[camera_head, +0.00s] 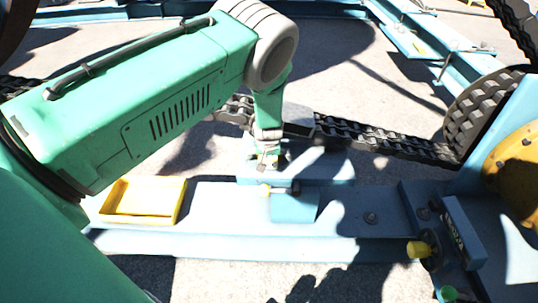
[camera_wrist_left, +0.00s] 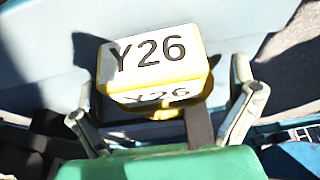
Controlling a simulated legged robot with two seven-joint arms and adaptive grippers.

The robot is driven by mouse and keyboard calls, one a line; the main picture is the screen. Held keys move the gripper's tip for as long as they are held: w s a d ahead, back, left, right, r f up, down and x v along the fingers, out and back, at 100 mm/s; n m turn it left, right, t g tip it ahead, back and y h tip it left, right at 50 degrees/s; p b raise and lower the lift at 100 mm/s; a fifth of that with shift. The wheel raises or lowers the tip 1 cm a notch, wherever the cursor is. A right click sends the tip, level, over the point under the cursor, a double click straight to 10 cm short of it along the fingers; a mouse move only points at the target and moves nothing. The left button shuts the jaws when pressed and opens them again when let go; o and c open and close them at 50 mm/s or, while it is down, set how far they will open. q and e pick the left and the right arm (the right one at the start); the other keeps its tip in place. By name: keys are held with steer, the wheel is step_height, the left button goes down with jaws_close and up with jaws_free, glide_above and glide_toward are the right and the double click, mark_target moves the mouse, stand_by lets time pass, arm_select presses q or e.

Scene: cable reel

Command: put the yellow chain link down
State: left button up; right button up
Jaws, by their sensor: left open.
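The yellow chain link (camera_wrist_left: 152,62) shows in the left wrist view as a block with yellow edges and a white top marked Y26. It lies against a pale blue surface, between the spread fingers of my left gripper. A gap shows between the link and the right-hand finger; on the left the finger is close, and I cannot tell whether it touches. In the head view my left gripper (camera_head: 268,158) points down over the pale blue bench, beside the dark chain, and mostly hides the link there. My right gripper is not in view.
A yellow tray (camera_head: 110,198) sits on the blue beam (camera_head: 230,222) at left. A dark chain (camera_head: 375,138) runs to a toothed wheel (camera_head: 480,112) at right. The beam right of the tray is fairly clear.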

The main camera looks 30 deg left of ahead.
arm_select(q)
steer(key=c, duration=1.6)
steer(key=shift+r, duration=0.2)
